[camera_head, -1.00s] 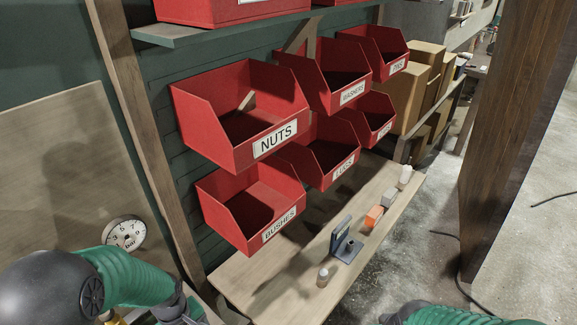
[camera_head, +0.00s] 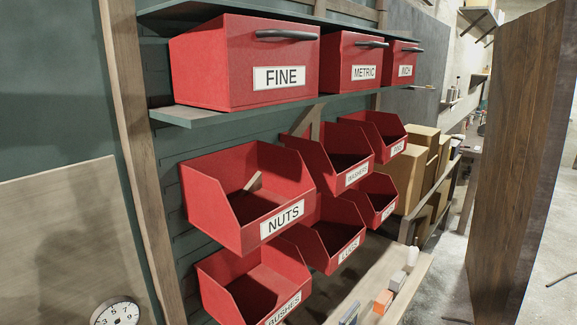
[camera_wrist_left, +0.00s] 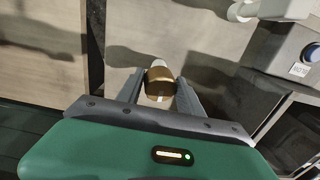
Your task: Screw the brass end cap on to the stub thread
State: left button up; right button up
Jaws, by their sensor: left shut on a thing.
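In the left wrist view my left gripper (camera_wrist_left: 160,92) is shut on the brass end cap (camera_wrist_left: 159,75), a short golden cylinder between its two grey fingers. A pale rounded piece (camera_wrist_left: 159,63) shows just beyond the cap, in line with it. I cannot tell whether it is the stub or whether it touches the cap. No thread is visible. Neither gripper shows in the head view, and my right gripper is in no current view.
Red bins, such as the NUTS bin (camera_head: 247,195), hang on the wall below red drawers (camera_head: 245,62). A bench (camera_head: 345,285) holds small items, including an orange block (camera_head: 383,301). A dark timber post (camera_head: 515,150) stands right. A pressure gauge (camera_head: 118,314) shows bottom left.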

pick_arm(q)
jog(key=shift+w+d, duration=0.15)
grip_shut()
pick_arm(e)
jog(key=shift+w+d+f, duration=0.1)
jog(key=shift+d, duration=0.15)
